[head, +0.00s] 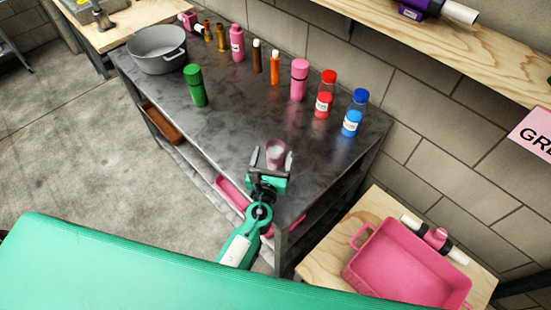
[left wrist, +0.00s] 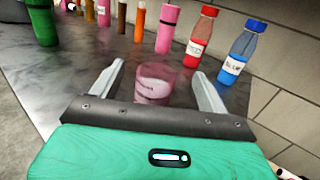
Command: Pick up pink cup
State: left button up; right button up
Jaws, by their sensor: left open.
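The pink cup (head: 276,153) is a small translucent cup standing upright near the front corner of the dark metal table (head: 225,125). My left gripper (head: 271,160) is open, with one finger on each side of the cup. In the left wrist view the cup (left wrist: 155,82) sits between the two spread fingers of the left gripper (left wrist: 158,88). Whether a finger touches it I cannot tell. The bottom of the cup is partly hidden by the gripper body in the wrist view. My right gripper is not in view.
Behind the cup stand a blue bottle (head: 355,113), a red bottle (head: 326,95), a pink bottle (head: 299,80) and a green bottle (head: 195,86). A grey pot (head: 157,48) is at the far left. A pink tray (head: 405,268) sits on a wooden table at right.

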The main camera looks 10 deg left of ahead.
aim_at(277, 143)
pick_arm(q)
notch_tip(277, 143, down, 6)
jog(key=b, duration=0.5)
jog(key=shift+f, duration=0.25)
jog(key=shift+w+r, duration=0.15)
jog(key=shift+w, duration=0.75)
jog(key=w, duration=0.5)
jog(key=shift+w+a+b, duration=0.15)
jog(key=shift+w+b, duration=0.15)
jog(key=shift+w, duration=0.05)
jog(key=c, duration=1.2)
jog(key=shift+o, duration=0.2)
jog(key=shift+r, duration=0.15)
jog(key=shift+r+p, duration=1.4)
jog(key=shift+p, duration=0.1)
notch_tip(277, 143, up, 17)
jog(key=p, duration=1.6)
jog(key=shift+f+p, duration=0.2)
jog(key=shift+p, duration=0.15)
